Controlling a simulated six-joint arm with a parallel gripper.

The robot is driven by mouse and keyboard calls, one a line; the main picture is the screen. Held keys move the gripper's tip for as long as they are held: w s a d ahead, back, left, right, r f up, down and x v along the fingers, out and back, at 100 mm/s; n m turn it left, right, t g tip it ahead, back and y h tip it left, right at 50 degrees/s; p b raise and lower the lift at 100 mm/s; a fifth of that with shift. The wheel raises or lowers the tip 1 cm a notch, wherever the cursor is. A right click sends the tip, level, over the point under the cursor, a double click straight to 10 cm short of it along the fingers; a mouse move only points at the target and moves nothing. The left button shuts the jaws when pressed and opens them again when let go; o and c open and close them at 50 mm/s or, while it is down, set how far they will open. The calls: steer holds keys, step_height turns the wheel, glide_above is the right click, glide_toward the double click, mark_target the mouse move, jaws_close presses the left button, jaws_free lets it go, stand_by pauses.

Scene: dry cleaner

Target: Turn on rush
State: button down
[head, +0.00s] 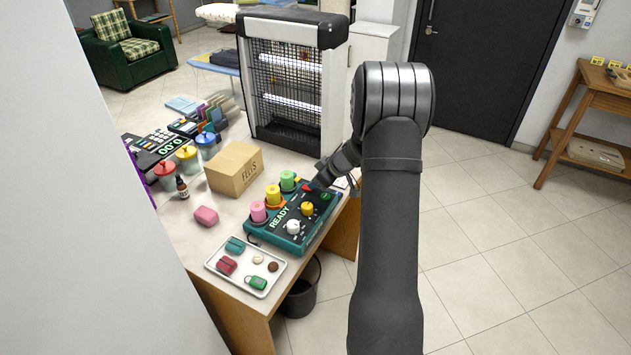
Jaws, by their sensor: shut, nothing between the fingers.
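A teal control box (318,212) sits at the table's near right edge. Its dark display reads READY (279,218). On its top are a yellow knob (307,209), a white knob (293,227), a small green button (325,196) and a small red part (308,188) at the far end. No label reading "rush" is legible at this size. My gripper (316,184) is shut and empty, low over the far end of the box, close to the red part. I cannot tell whether it touches. My arm and fingers hide part of that end.
Pink, yellow and green spools (273,195) stand along the box's left side. A cardboard carton (234,168), a pink block (206,216) and a white tray (212,265) with small items lie left. A caged lamp unit (284,75) stands behind. Open floor lies right.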

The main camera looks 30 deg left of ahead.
steer(key=shift+d+f, duration=0.15)
steer(key=shift+f, duration=0.25)
steer(key=shift+r, duration=0.8)
steer(key=shift+r, duration=0.1)
steer(key=r, duration=0.3)
steer(key=shift+w+d+r, duration=0.1)
steer(key=shift+d+r, duration=0.1)
steer(key=shift+r, duration=0.2)
steer(key=d+r, duration=0.6)
steer(key=d, duration=0.2)
